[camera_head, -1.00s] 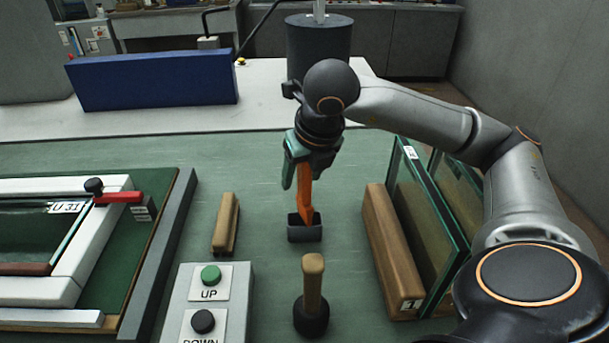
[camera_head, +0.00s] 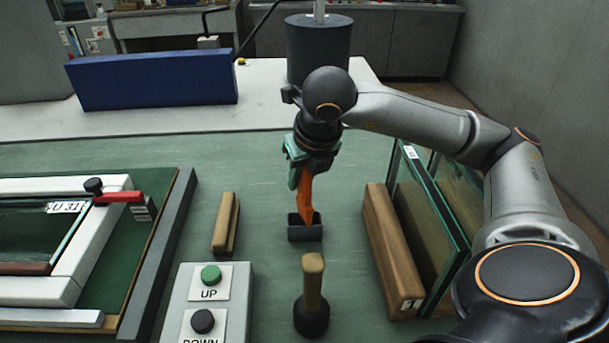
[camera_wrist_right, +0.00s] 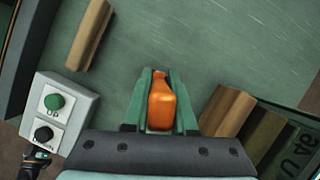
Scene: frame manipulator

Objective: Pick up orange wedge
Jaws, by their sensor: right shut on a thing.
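The orange wedge (camera_head: 305,196) stands upright with its lower end at a small dark holder (camera_head: 304,232) on the green table. It also shows in the right wrist view (camera_wrist_right: 161,103), between the two green fingers. My right gripper (camera_head: 301,172) is above the holder and shut on the wedge's upper part. In the right wrist view the gripper (camera_wrist_right: 160,88) has a finger on each side of the wedge. I cannot tell whether the wedge's lower tip is still inside the holder. My left gripper is not in view.
A wooden-handled mallet (camera_head: 312,285) stands in front of the holder. A wooden block (camera_head: 226,224) lies to the left, and a slotted wooden rack (camera_head: 391,245) with glass panes (camera_head: 432,205) stands right. An UP/DOWN button box (camera_head: 222,275) and a framed window (camera_head: 75,250) are at left.

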